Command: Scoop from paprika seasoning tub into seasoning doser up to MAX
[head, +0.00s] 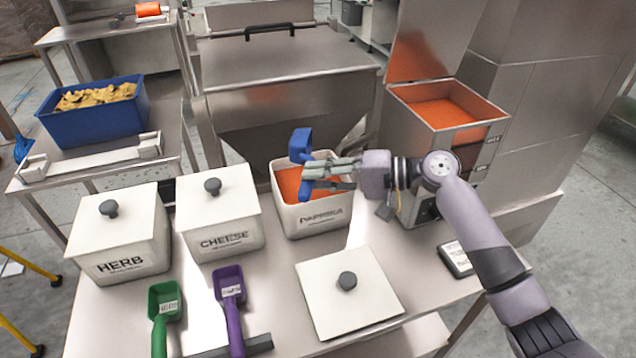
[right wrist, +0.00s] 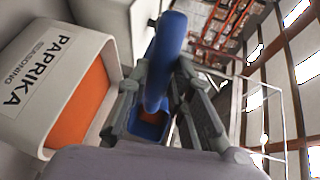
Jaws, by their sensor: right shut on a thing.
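My right gripper (head: 322,175) is shut on a blue scoop (head: 301,142), held above the open white paprika tub (head: 318,216). Orange seasoning shows inside the tub. In the right wrist view the scoop's handle (right wrist: 166,55) is between the fingers, and an orange patch shows at its blue bowl; how full it is I cannot tell. The paprika tub (right wrist: 48,55) is to the left there. The steel seasoning doser (head: 455,137) stands behind on the right, lid raised, with orange seasoning inside. I cannot make out a MAX mark. My left gripper is not in view.
Lidded herb (head: 120,245) and cheese (head: 222,227) tubs stand left of the paprika tub. A loose white lid (head: 375,300), a green scoop (head: 164,305) and a purple scoop (head: 230,300) lie in front. A dark-framed panel (head: 455,258) lies at right. A steel hopper (head: 285,75) stands behind.

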